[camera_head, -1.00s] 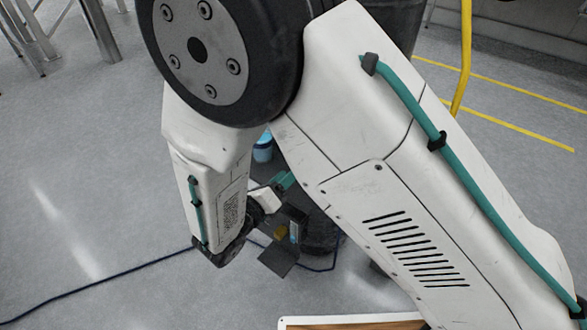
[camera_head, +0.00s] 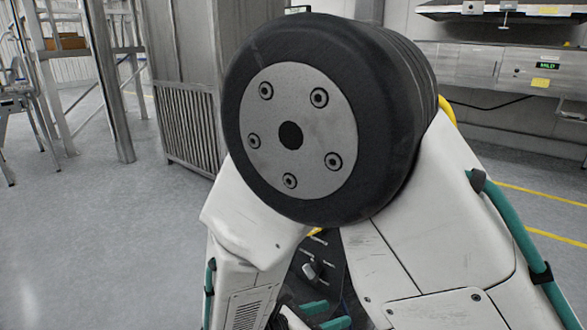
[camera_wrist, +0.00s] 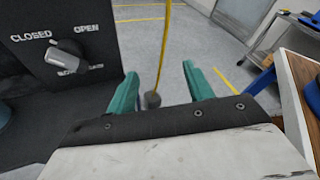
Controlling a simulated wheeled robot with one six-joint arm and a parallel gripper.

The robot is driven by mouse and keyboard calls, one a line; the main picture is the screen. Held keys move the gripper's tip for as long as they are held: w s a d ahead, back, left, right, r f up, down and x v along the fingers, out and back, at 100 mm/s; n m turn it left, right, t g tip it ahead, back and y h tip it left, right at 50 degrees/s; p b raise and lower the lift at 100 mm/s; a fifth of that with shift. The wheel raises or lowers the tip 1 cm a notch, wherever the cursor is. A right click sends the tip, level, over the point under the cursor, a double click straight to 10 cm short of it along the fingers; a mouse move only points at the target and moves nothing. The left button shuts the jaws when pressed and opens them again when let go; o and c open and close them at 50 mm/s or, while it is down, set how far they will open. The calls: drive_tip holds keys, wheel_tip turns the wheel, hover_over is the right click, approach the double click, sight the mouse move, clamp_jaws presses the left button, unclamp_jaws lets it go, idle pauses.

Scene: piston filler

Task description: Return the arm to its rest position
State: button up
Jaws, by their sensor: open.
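My gripper (camera_wrist: 158,92) shows in the wrist view with its two teal fingers spread apart and nothing between them. In the head view my folded arm fills the middle, and teal parts of the gripper show low between the arm links; the rest is hidden. A dark panel with a grey knob (camera_wrist: 68,55) marked CLOSED and OPEN stands left of the gripper in the wrist view, apart from the fingers. A knob on a dark panel (camera_head: 312,270) also shows between the arm links in the head view.
A yellow hose (camera_wrist: 163,50) hangs beyond the fingers to a dark round end (camera_wrist: 152,100). A wooden-topped surface (camera_wrist: 303,75) is at the right. A louvred metal cabinet (camera_head: 188,125) stands behind my arm, with steel frame posts (camera_head: 105,80) left. Open floor (camera_head: 80,220) lies left.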

drive_tip(key=s+d+r+m+g+y, duration=0.3)
drive_tip(key=s+d+r+m+y, duration=0.3)
drive_tip(key=d+r+m, duration=0.4)
drive_tip(key=s+d+r+m+g+y, duration=0.2)
drive_tip(key=s+d+r+m+y, duration=0.5)
drive_tip(key=m, duration=1)
drive_tip(key=s+d+r, duration=0.2)
drive_tip(key=d+r, duration=0.1)
drive_tip(key=shift+s+r+g, duration=0.2)
drive_tip(key=shift+g, duration=0.2)
